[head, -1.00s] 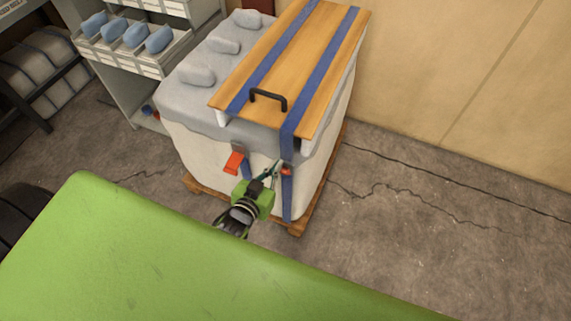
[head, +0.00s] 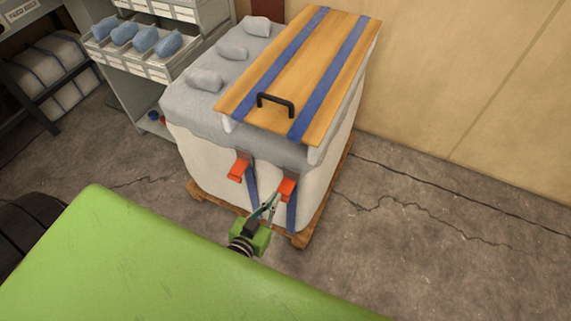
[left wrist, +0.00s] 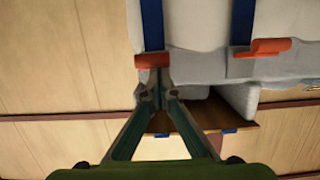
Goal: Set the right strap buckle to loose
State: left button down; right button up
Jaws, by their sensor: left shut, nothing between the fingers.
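The right strap buckle (head: 287,188) is orange-red and juts out from the front of the white bag (head: 319,182). Its lower blue strap (head: 291,215) hangs below it. No strap shows between this buckle and the board's edge. My left gripper (head: 270,204) is shut and empty, just below and left of the buckle. In the left wrist view that buckle (left wrist: 152,60) lies just beyond the fingertips (left wrist: 157,84); contact cannot be told. The left strap buckle (head: 238,170) also sticks out, with no strap above it. My right gripper is out of view.
A wooden board (head: 335,60) with blue straps and a black handle (head: 276,103) lies on the bag. The bag stands on a wooden pallet (head: 303,240). A shelf with bins (head: 150,70) stands at left. The floor right of the pallet is clear.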

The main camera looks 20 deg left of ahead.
pick_arm(q)
jog(key=shift+f+b, duration=0.6)
jog(key=shift+f, duration=1.05)
jog(key=shift+f, duration=0.1)
jog(key=v, duration=1.2)
jog(key=shift+d, duration=0.1)
